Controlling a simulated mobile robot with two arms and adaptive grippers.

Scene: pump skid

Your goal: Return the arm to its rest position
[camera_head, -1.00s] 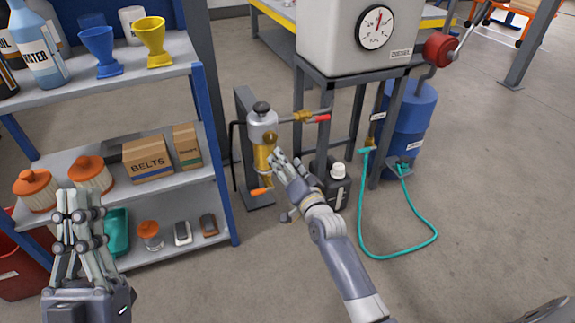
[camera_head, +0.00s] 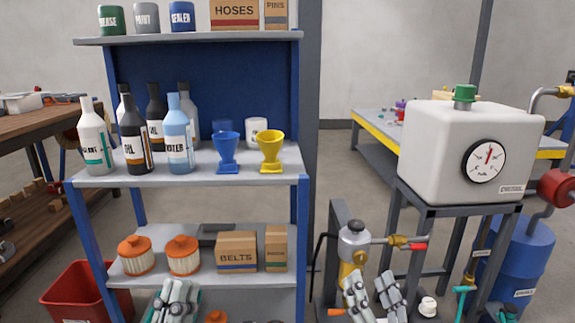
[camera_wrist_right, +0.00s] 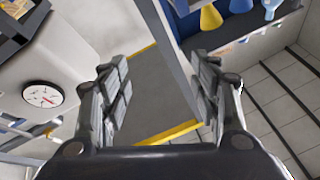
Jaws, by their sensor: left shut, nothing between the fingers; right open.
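My left gripper (camera_head: 175,302) is at the bottom left of the head view, in front of the low shelf, shut and empty. My right gripper (camera_head: 375,298) is at the bottom edge, in front of the lower part of the pump (camera_head: 354,242) with its grey top and yellow body. Its fingers are spread with nothing between them, as the right wrist view also shows (camera_wrist_right: 163,100). The rest of both arms is out of the head view.
A shelf rack (camera_head: 250,176) with bottles, funnels, filters and boxes stands left. A white tank (camera_head: 440,150) with a gauge is on a dark stand at right, near a blue drum (camera_head: 525,262). A wooden bench (camera_head: 40,122) stands far left. Floor shows between rack and pump.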

